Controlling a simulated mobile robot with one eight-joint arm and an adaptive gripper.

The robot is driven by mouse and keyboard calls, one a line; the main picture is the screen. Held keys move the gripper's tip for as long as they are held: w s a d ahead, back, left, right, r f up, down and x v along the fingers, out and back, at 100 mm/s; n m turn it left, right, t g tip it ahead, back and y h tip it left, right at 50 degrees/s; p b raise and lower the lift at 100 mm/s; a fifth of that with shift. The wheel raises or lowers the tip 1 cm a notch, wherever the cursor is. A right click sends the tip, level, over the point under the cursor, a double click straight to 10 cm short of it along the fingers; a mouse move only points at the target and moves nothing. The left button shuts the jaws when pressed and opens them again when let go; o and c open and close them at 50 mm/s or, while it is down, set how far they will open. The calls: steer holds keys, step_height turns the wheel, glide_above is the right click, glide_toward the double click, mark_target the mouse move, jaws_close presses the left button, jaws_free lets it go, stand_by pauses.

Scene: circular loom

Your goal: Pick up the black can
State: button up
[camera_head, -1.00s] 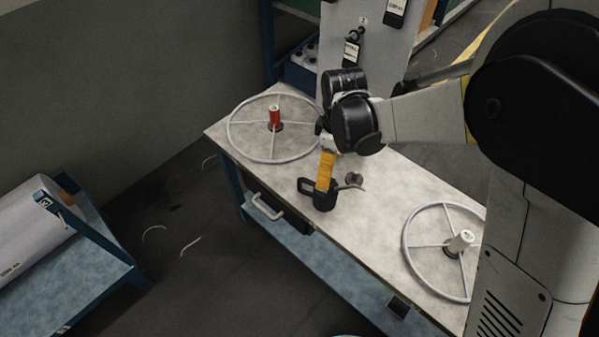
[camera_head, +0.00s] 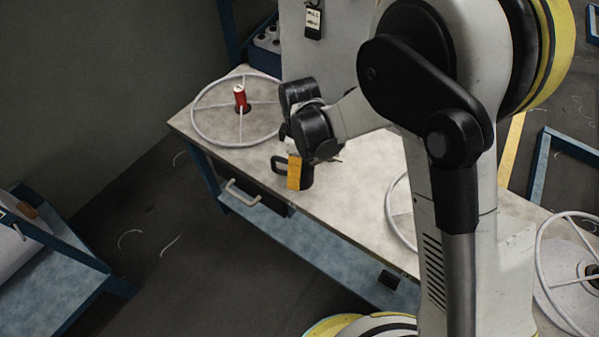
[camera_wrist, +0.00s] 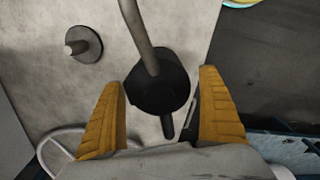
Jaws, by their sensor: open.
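The black can (camera_head: 307,176) stands on the workbench near its front edge, partly hidden behind my gripper (camera_head: 294,172) in the head view. A dark loop handle shows at its left there. In the wrist view the can (camera_wrist: 158,94) is round and dark, with a long grey spout rising toward the top of the picture and a short dark handle below. My gripper (camera_wrist: 162,80) is open. Its two orange fingers are on the left and right of the can, with visible gaps. Whether the fingers are level with the can's body is hard to tell.
The workbench (camera_head: 365,190) also holds a spoked ring (camera_head: 205,135) with a red spool (camera_head: 240,97) at its back left. A grey disc with a post (camera_wrist: 82,43) stands close to the can. Another ring (camera_head: 393,215) is partly hidden behind my arm.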

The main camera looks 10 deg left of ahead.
steer(key=shift+r, duration=0.15)
steer(key=c, duration=1.5)
steer(key=shift+r, duration=0.1)
steer(key=shift+r+p, duration=0.35)
steer(key=r, duration=0.1)
steer(key=r+p, duration=0.2)
steer(key=r, duration=0.1)
steer(key=shift+s+d, duration=0.1)
steer(key=shift+d, duration=0.15)
steer(key=s+d+r+p, duration=0.1)
steer(key=s+d+r, duration=0.1)
steer(key=d, duration=0.1)
steer(key=s+d+r+p, duration=0.1)
steer(key=d+r, duration=0.1)
steer(key=d, duration=0.1)
steer(key=s+d+r+p, duration=0.2)
steer(key=d, duration=0.1)
steer(key=shift+s+d, duration=0.3)
steer(key=shift+d, duration=0.05)
